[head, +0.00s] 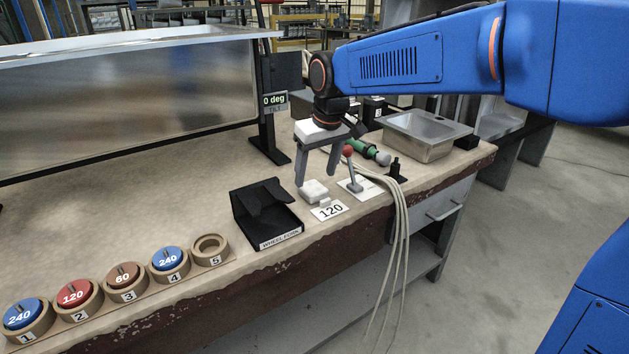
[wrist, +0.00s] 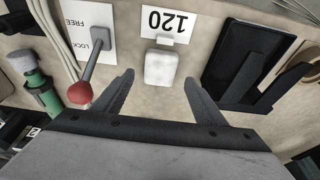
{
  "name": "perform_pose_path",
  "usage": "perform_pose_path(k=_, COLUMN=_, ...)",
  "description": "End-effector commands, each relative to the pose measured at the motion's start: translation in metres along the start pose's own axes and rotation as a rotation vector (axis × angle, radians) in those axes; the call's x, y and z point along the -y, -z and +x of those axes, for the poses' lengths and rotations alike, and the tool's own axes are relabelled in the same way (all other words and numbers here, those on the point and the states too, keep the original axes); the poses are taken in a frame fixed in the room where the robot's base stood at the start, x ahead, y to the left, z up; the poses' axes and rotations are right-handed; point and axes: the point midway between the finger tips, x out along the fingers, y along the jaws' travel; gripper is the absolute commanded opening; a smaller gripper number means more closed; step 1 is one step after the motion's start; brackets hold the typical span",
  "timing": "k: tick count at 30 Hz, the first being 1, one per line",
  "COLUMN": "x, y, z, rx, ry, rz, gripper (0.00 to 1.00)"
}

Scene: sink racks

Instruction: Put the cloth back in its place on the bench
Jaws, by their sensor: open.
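A small white, soft-edged pad (head: 313,191), which may be the folded cloth, lies on the bench behind a card marked 120 (head: 329,211). My gripper (head: 316,180) points down just above the pad, open and empty. In the wrist view the pad (wrist: 159,68) shows between the two spread finger tips (wrist: 158,77), with a small pale tab at its card side. I cannot tell whether the fingers reach down beside it. No other cloth is clearly visible.
A red-knobbed lever (head: 349,168) stands close to the right of my gripper, with hanging cables (head: 400,225) beyond. A green-handled tool (head: 368,152) and a metal basin (head: 424,134) lie behind right. Numbered ring holders (head: 123,282) line the front left.

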Motion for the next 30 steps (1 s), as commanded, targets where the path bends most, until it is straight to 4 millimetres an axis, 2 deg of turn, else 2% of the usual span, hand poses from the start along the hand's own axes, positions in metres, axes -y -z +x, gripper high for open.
perform_pose_path(k=1, x=0.000, y=0.000, z=-0.012, rx=-0.003, ry=0.000, rz=0.000, gripper=0.65)
perform_pose_path(k=6, x=0.000, y=0.000, z=-0.044, rx=-0.002, ry=0.000, rz=0.000, gripper=0.65)
perform_pose_path(k=12, x=0.000, y=0.000, z=-0.070, rx=-0.001, ry=0.000, rz=0.000, gripper=0.65)
perform_pose_path(k=18, x=0.000, y=0.000, z=-0.080, rx=0.000, ry=0.000, rz=0.000, gripper=0.65)
perform_pose_path(k=25, x=-0.003, y=-0.004, z=-0.082, rx=-0.001, ry=-0.002, rz=0.006, gripper=0.65)
perform_pose_path(k=28, x=-0.013, y=-0.021, z=-0.086, rx=-0.008, ry=-0.009, rz=0.029, gripper=0.65)
perform_pose_path(k=30, x=-0.024, y=-0.041, z=-0.089, rx=-0.015, ry=-0.018, rz=0.059, gripper=0.65)
